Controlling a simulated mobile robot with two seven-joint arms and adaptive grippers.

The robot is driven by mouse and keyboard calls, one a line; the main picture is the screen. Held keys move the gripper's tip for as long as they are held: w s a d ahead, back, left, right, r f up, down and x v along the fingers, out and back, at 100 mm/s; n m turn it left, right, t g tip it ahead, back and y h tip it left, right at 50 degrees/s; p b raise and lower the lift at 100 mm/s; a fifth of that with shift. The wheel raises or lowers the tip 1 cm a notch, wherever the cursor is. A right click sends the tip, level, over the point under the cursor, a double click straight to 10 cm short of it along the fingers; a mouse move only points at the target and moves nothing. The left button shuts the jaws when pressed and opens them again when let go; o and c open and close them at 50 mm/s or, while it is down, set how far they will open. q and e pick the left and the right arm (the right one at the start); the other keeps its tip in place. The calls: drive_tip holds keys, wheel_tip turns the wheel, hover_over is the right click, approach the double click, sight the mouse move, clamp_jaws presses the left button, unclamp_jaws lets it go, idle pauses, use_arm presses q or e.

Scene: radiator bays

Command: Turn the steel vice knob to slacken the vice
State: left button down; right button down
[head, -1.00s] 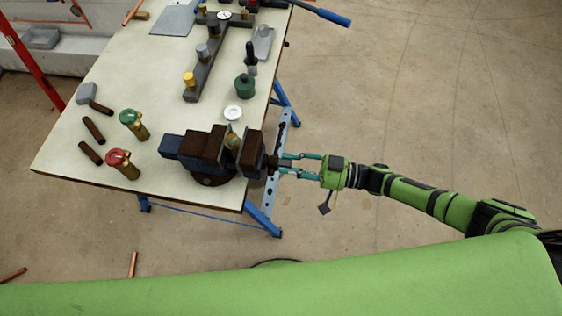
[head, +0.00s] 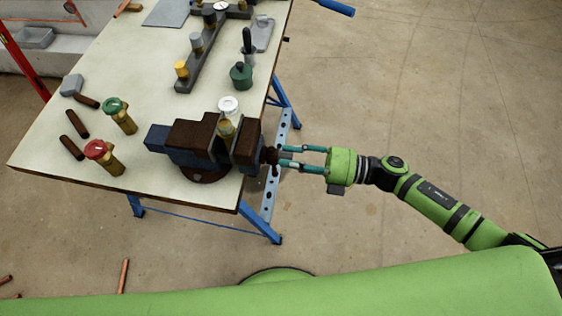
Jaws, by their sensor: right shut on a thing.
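The vice (head: 195,135), dark brown and blue-grey, stands at the near right corner of the bench. A brass-coloured piece (head: 226,128) sits between its jaws; whether they press on it I cannot tell. The steel vice knob (head: 270,156) is on the vice's right end, past the bench edge, and is small and partly covered. My right gripper (head: 281,157) comes from the right and is shut on the knob, its two teal fingers on either side. My left gripper is not in view.
The floor at right is clear.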

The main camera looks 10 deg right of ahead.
drive_tip(key=n+b, duration=0.1)
drive_tip(key=n, duration=0.1)
drive_tip(key=n+b, duration=0.4)
drive_tip(key=n, duration=0.1)
drive_tip(key=shift+f, duration=0.25)
drive_tip(key=shift+n+b, duration=0.3)
drive_tip(key=shift+n, duration=0.2)
drive_tip(key=shift+r+n, duration=0.25)
drive_tip(key=shift+n, duration=0.15)
drive_tip(key=c, duration=1.1)
unclamp_jaws()
drive_tip(key=shift+a, duration=0.2)
